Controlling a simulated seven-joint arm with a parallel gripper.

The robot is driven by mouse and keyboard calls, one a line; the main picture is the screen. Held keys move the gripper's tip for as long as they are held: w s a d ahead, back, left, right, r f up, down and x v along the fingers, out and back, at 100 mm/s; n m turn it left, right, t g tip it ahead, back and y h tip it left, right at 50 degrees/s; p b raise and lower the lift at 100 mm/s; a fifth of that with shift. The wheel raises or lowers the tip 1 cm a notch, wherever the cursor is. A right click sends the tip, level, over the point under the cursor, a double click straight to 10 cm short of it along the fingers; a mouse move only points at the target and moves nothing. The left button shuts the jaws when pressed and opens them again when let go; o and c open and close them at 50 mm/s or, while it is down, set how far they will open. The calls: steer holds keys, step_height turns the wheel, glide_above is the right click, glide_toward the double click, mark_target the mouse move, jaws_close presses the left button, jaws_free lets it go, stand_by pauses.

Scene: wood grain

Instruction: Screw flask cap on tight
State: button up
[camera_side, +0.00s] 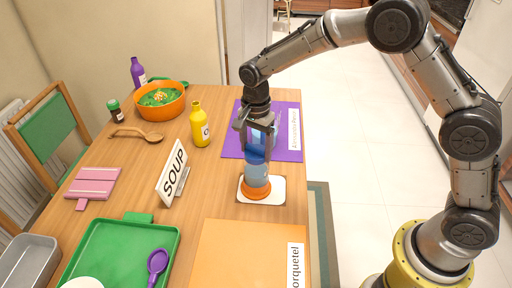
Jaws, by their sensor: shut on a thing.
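The flask (257,174) stands upright on a small white pad (276,190) near the table's right edge. My gripper (258,148) points straight down over the flask and is shut on this blue part. The fingers hide some of it, and I cannot tell whether there is a gap at the seam with the body.
A purple placemat (232,143) lies behind the flask and an orange one (230,250) in front. A SOUP sign (173,172) and a yellow bottle (199,127) stand to the left. Farther left are an orange bowl (160,108), a wooden spoon (140,133) and a green tray (120,255).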

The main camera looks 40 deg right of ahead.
steer(key=shift+f, duration=0.15)
stand_by(0.4)
jaws_close()
steer(key=m, duration=0.4)
steer(key=shift+f, duration=0.1)
steer(key=shift+m, duration=0.9)
steer(key=m, duration=0.3)
steer(key=shift+s+f, duration=0.1)
steer(key=shift+m, duration=1.3)
